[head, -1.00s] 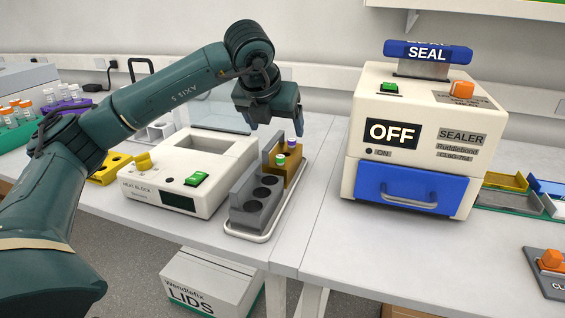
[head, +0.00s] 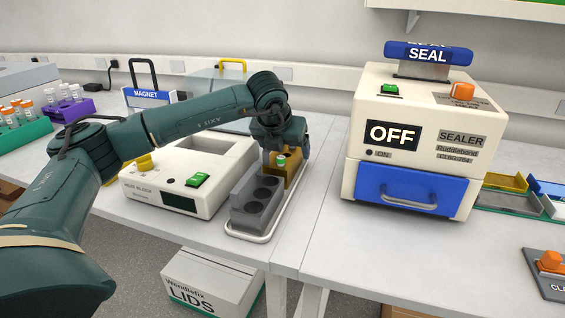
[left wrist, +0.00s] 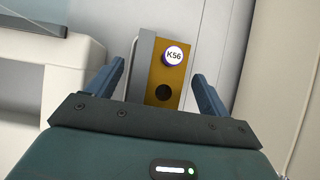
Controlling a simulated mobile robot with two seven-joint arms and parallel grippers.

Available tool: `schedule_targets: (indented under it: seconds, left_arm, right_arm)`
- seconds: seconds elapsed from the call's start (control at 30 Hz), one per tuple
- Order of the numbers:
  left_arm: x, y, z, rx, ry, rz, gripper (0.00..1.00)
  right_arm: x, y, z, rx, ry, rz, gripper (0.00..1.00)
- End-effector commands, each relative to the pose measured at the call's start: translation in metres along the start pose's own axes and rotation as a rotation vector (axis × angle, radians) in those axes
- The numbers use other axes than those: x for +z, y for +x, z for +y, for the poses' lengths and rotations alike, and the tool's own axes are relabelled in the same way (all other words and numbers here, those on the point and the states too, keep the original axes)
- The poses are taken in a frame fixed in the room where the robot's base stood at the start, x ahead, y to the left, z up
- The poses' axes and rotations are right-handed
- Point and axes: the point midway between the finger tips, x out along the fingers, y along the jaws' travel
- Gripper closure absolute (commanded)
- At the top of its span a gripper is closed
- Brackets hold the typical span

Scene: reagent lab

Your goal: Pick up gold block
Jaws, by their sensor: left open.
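The gold block (head: 291,176) stands at the far end of a small tray (head: 252,238), behind a grey block. In the left wrist view the gold block (left wrist: 171,91) shows from above, with a round white cap marked K56 (left wrist: 174,56) and a dark empty hole. My left gripper (head: 281,152) is over the block and hides its upper part in the head view. It is open, with one finger on each side of the block in the left wrist view (left wrist: 158,71). My right gripper is not in view.
The grey block (head: 257,203) with dark wells sits at the tray's near end. A heat block machine (head: 190,172) stands left of the tray, and the sealer (head: 410,140) stands to the right. Bare bench (head: 318,190) lies between tray and sealer.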

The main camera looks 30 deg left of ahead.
Motion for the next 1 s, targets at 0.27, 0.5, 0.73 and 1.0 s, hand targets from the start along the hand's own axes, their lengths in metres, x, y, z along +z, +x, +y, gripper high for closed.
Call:
schedule_targets:
  seconds: [0.27, 0.5, 0.73, 1.0]
  left_arm:
    - [-0.0003, -0.0003, 0.0001, 0.0, 0.0, 0.001, 0.39]
    - [-0.0003, -0.0004, 0.0002, 0.0, 0.0, 0.001, 0.58]
    - [-0.0003, -0.0004, 0.0003, 0.0, 0.0, 0.001, 0.77]
    - [0.0015, -0.0021, 0.0001, -0.001, -0.001, -0.004, 0.89]
  right_arm:
    - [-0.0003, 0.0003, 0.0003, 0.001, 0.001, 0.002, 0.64]
    - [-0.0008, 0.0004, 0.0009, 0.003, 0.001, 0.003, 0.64]
    - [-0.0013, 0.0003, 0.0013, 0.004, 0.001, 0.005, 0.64]
    - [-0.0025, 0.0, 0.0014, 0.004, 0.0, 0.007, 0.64]
